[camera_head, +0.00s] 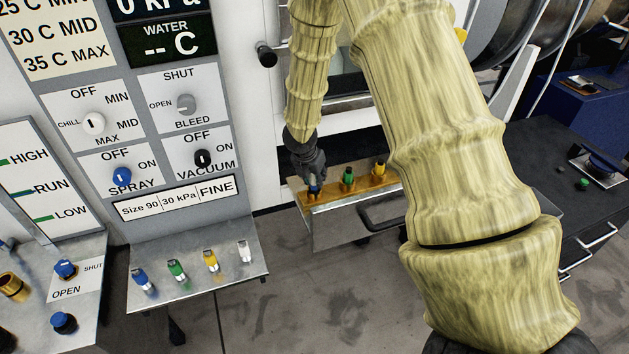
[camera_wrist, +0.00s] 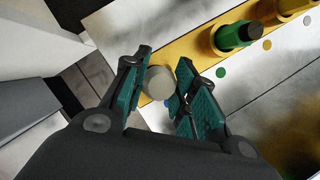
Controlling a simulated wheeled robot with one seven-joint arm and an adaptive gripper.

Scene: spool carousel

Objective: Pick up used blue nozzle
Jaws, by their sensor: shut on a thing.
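The used blue nozzle (camera_head: 315,190) is at the left end of the orange-brown strip on the open drawer, mostly hidden by my fingers. My gripper (camera_head: 313,182) points down over it and is shut on it. In the wrist view, a round grey end (camera_wrist: 159,82) shows between the teal pads of my gripper (camera_wrist: 162,88). A little blue shows beside the right pad. I cannot tell whether the nozzle is lifted from its seat.
A green nozzle (camera_head: 348,176) and a yellow nozzle (camera_head: 380,169) stand to the right on the same strip. The drawer (camera_head: 345,225) has a dark handle. A metal shelf (camera_head: 200,290) at left holds several coloured nozzles below the control panel (camera_head: 150,130).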

